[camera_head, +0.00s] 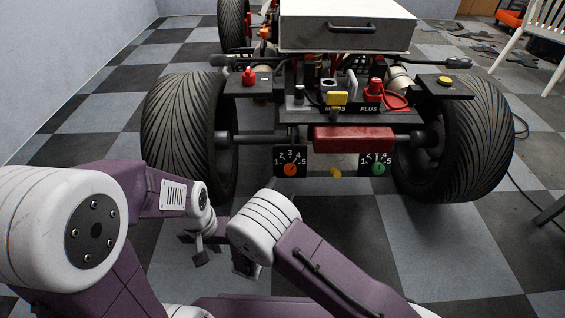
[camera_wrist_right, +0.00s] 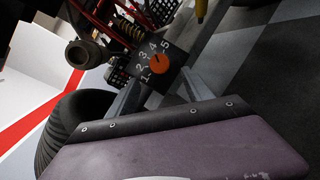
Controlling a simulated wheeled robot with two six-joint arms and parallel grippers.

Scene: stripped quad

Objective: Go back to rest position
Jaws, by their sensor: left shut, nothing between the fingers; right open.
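My left gripper (camera_head: 200,257) hangs at the lower left in the head view, in front of the vehicle's left wheel, shut with nothing in it. My right arm comes in from the bottom right, and its bent white joint hides much of the right gripper (camera_head: 245,265). In the right wrist view the right gripper (camera_wrist_right: 160,90) is open and empty, its two fingers spread apart. An orange dial (camera_wrist_right: 159,59) on a numbered black plate shows beyond the fingers, apart from them. The same orange dial (camera_head: 290,169) is on the vehicle's front in the head view.
The stripped vehicle stands ahead with two big tyres (camera_head: 190,130) (camera_head: 470,140), a red bar (camera_head: 353,139), a green dial (camera_head: 379,169) and a white box (camera_head: 345,25). A white chair (camera_head: 535,40) is at the right. Checkered floor (camera_head: 450,260) is clear at the lower right.

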